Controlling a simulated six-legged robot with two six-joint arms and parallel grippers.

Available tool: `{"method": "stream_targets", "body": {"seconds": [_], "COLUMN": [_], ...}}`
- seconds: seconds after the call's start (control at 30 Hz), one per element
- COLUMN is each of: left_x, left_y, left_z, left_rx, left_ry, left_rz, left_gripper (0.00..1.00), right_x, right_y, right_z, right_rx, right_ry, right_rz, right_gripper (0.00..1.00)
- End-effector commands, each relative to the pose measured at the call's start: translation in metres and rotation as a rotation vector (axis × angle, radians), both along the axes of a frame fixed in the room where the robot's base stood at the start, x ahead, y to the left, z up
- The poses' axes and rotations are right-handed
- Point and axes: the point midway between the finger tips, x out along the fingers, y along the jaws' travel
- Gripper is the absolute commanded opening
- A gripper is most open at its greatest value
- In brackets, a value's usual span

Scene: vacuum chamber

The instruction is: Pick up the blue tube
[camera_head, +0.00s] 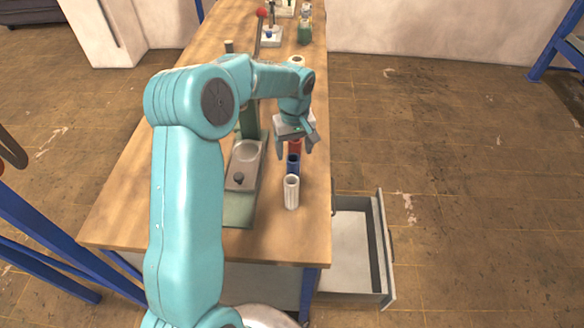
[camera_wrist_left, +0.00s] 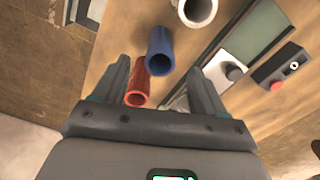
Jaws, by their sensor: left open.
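The blue tube (camera_head: 293,165) stands upright on the wooden table, between a white tube (camera_head: 291,194) nearer me and a red tube (camera_head: 295,146) farther off. My left gripper (camera_head: 295,151) is open above this row, its fingers around the level of the red tube in the picture. In the left wrist view the blue tube (camera_wrist_left: 160,51) shows just beyond the open fingertips, and the red tube (camera_wrist_left: 138,88) shows between the fingers, nearer the left one. The white tube (camera_wrist_left: 196,10) is at the top edge. Nothing is held. My right gripper is not in view.
A green device with a grey plate (camera_head: 246,152) stands just left of the tubes. An open drawer (camera_head: 350,250) sticks out at the table's right side. Several bottles and instruments (camera_head: 304,30) stand at the far end. The front left of the table is bare.

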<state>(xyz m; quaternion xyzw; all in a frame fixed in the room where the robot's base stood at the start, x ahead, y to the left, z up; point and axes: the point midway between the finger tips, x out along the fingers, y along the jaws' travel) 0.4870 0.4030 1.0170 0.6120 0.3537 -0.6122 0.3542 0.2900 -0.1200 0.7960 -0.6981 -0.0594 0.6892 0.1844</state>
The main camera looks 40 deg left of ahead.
Motion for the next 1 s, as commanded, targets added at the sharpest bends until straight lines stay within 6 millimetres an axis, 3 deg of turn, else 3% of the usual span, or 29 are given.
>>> {"method": "stream_targets", "body": {"seconds": [0.1,0.33,0.6,0.87,1.0], "left_x": [-0.001,0.000,0.002,0.002,0.002], "left_y": [0.001,0.004,0.010,0.010,0.010], "left_z": [-0.018,-0.036,-0.075,-0.079,-0.079], "left_rx": [0.000,-0.001,0.000,0.000,0.000], "left_ry": [0.002,0.004,0.001,-0.001,-0.001], "left_rz": [0.001,0.001,0.001,0.001,0.001], "left_gripper": [0.72,0.72,0.72,0.72,0.26], "right_x": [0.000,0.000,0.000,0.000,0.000], "right_y": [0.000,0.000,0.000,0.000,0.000], "right_z": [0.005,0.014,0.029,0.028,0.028], "right_rx": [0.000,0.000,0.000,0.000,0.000], "right_ry": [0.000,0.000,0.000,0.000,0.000], "right_rz": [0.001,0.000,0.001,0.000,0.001], "right_gripper": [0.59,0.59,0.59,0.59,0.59]}}
